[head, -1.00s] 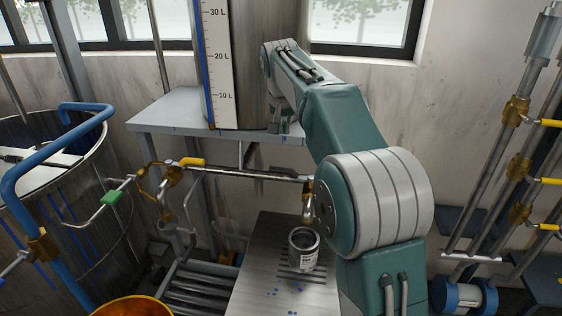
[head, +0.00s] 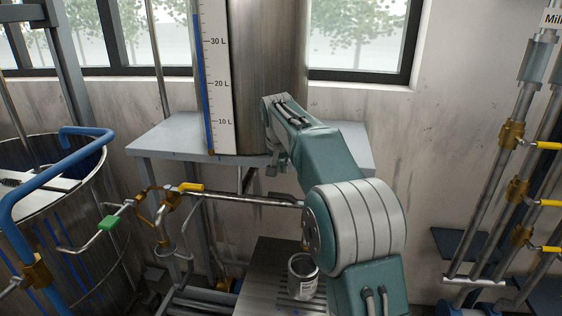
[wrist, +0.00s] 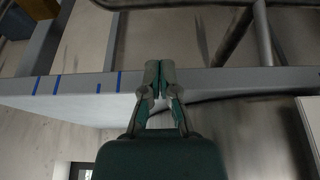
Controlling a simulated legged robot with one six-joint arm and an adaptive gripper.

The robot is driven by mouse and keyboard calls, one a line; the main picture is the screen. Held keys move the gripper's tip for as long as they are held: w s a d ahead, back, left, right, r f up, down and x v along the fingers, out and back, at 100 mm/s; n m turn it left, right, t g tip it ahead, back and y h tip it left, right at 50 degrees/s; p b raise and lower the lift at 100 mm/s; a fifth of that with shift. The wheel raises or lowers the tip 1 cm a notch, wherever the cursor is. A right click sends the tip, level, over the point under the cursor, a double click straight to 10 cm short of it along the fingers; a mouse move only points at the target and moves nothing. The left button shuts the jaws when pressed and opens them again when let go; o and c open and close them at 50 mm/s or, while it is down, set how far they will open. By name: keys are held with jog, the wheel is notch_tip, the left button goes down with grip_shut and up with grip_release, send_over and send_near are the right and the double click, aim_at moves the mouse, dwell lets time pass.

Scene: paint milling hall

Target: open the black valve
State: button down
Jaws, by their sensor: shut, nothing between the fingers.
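I cannot make out a black valve for certain in either view; part of the pipework is hidden behind my arm. My gripper (head: 273,170) is at the front edge of the grey stand (head: 165,140), in front of the steel tank (head: 270,75). In the wrist view my gripper (wrist: 160,97) is shut and empty, its fingertips overlapping the grey edge (wrist: 225,80) in the picture. A pipe (head: 235,197) with a yellow-handled valve (head: 190,187) runs below the stand. A green-handled valve (head: 108,223) is further left.
A large vat (head: 65,245) with a blue pipe (head: 45,172) is at the left. Several yellow-handled valves (head: 547,146) are on pipes at the right. The wall between is bare.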

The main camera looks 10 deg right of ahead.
aim_at(291, 199)
jog(key=x, duration=0.4)
jog(key=shift+f, duration=0.3)
jog(key=shift+s+a+f, duration=0.15)
jog(key=shift+s+a, duration=0.25)
jog(key=shift+s, duration=0.45)
jog(key=shift+s+a+f, duration=0.1)
jog(key=shift+s+a, duration=0.25)
jog(key=shift+s, duration=0.5)
